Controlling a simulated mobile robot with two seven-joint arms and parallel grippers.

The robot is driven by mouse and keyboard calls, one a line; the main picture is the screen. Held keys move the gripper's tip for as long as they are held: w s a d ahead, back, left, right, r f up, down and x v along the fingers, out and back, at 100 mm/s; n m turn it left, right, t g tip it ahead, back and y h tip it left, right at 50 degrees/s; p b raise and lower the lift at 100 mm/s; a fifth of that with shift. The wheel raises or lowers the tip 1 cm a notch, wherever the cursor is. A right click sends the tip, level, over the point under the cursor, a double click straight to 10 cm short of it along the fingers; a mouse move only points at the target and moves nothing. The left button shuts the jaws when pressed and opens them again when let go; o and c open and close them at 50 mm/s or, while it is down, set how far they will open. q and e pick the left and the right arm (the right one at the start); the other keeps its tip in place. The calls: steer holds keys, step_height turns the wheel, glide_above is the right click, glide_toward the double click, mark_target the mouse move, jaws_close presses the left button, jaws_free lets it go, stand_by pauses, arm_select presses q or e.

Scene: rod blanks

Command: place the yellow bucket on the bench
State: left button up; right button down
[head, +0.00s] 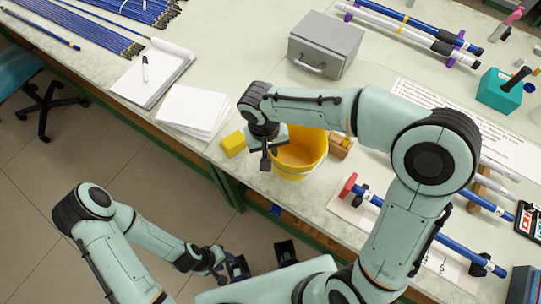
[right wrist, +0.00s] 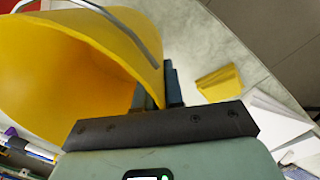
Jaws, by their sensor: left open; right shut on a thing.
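The yellow bucket (head: 312,158) is at the front part of the bench (head: 262,205), near the edge, with its open mouth facing up towards the head camera. I cannot tell whether its base touches the bench top. My right gripper (head: 267,157) is shut on the bucket's left rim. In the right wrist view the bucket (right wrist: 65,65) fills the upper left, with its grey handle across the mouth and its wall between the fingers (right wrist: 158,95). My left gripper (head: 262,262) is open and empty, low in front of the bench and apart from the bucket.
A yellow block (head: 233,144) lies just left of the bucket, with white paper (head: 190,112) beyond it. A grey metal box (head: 325,45) stands behind. A wooden block (head: 340,146) and blue rods on supports (head: 385,205) are to the right. My right forearm covers part of the bench.

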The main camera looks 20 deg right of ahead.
steer(key=shift+f, duration=2.15)
steer(key=shift+b, duration=0.3)
steer(key=shift+f, duration=0.25)
steer(key=c, duration=1.3)
jaws_free()
steer(key=shift+r, duration=0.1)
steer(key=shift+o, duration=0.2)
steer(key=shift+r, duration=0.1)
steer(key=shift+r, duration=0.35)
step_height(320, 180, up, 11)
steer(key=a+p, duration=0.1)
steer(key=shift+r+p, duration=0.2)
steer(key=shift+p, duration=0.1)
